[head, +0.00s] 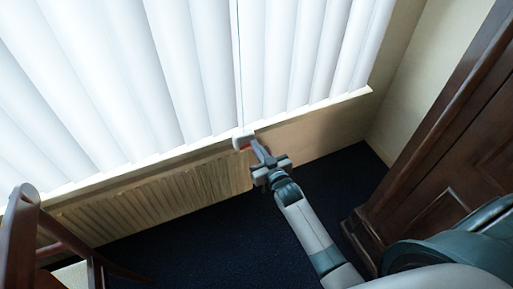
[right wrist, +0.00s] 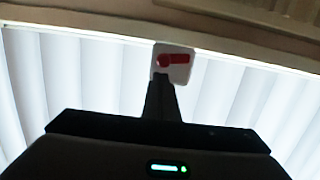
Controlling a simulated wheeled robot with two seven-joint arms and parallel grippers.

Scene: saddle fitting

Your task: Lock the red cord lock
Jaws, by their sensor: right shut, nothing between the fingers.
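The red cord lock (right wrist: 180,59) is a small red lever on a white plate (right wrist: 186,74). In the right wrist view its round end is at the left and its arm points right, nearly level. In the head view the white plate (head: 240,141) sits at the sill below the blinds, with only a little red showing. My right gripper (head: 257,143) is shut and empty, with its tips at the plate. In the right wrist view the fingers (right wrist: 161,82) overlap the plate's lower left, just below the red round end; I cannot tell whether they touch. My left gripper is not in view.
White vertical blinds (head: 180,65) hang behind the sill (head: 150,160), with a thin cord (head: 238,60) running down to the plate. A ribbed radiator (head: 150,195) is below. A dark wooden chair (head: 20,235) stands left and a dark wooden cabinet (head: 450,130) right. Dark carpet (head: 200,245) lies between.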

